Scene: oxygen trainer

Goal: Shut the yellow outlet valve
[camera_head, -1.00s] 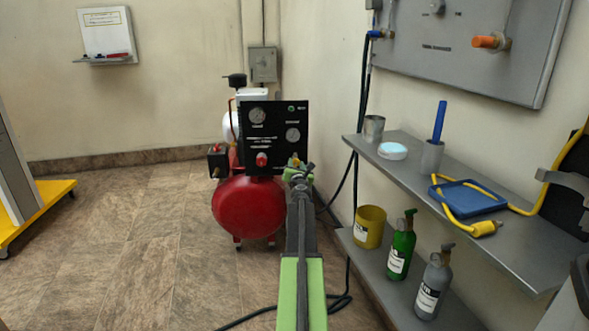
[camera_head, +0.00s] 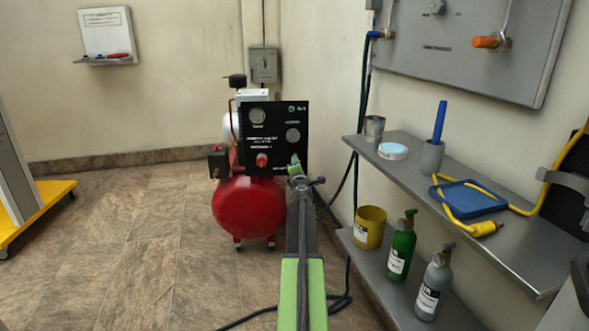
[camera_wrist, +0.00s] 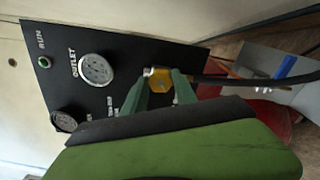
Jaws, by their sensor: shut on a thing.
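The yellow outlet valve (camera_wrist: 160,86) sits at the edge of the black panel (camera_wrist: 115,62), beside the gauge marked OUTLET (camera_wrist: 95,69), in the wrist view. The two green fingers of my gripper (camera_wrist: 161,92) stand on either side of the valve and are shut on it. In the head view my gripper (camera_head: 297,168) is at the lower right part of the black panel (camera_head: 272,108), and it hides the valve there. A dark hose runs from the valve to the right in the wrist view.
The red compressor tank (camera_head: 249,208) stands under the panel, which also carries a red knob (camera_head: 262,160). To the right, a grey shelf (camera_head: 515,245) holds cups and a blue tray (camera_head: 470,197), with bottles below.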

